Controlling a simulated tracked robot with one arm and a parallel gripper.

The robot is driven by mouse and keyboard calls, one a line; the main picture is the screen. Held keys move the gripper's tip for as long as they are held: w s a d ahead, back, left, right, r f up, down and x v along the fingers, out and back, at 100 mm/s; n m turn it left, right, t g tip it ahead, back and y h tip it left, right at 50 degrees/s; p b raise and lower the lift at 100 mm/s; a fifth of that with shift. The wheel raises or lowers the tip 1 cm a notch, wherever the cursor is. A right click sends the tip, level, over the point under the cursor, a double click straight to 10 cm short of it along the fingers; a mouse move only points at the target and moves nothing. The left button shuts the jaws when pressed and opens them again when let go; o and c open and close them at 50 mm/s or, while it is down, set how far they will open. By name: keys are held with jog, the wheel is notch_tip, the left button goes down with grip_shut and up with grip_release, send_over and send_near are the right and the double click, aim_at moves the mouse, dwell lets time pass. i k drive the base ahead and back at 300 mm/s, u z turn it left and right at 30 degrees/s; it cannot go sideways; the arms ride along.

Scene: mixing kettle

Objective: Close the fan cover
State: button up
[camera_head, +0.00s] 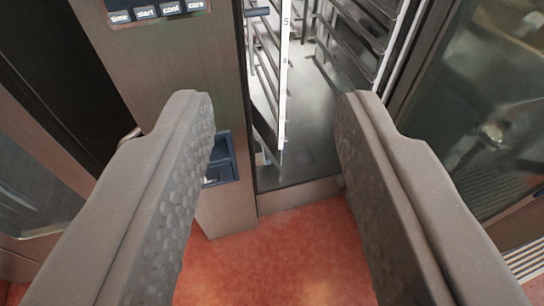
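My gripper (276,112) is open. Its two dark, dimpled fingers stand wide apart with nothing between them. Beyond the fingertips is the open chamber (312,150) of a brown steel cabinet, with wire racks and a shiny floor. A narrow upright white strip with markings (284,70) stands at the chamber's left side. I cannot tell for sure which part is the fan cover. The fingers hide parts of the cabinet on both sides.
A control panel (158,9) with labelled buttons is at the upper left. A blue recess (224,160) sits below it. A glass-fronted door or panel (490,110) stands at the right. Red floor (270,255) lies clear in front of the cabinet.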

aim_at(270, 137)
jog(key=z, duration=0.15)
jog(key=i, duration=0.95)
jog(key=u, duration=0.05)
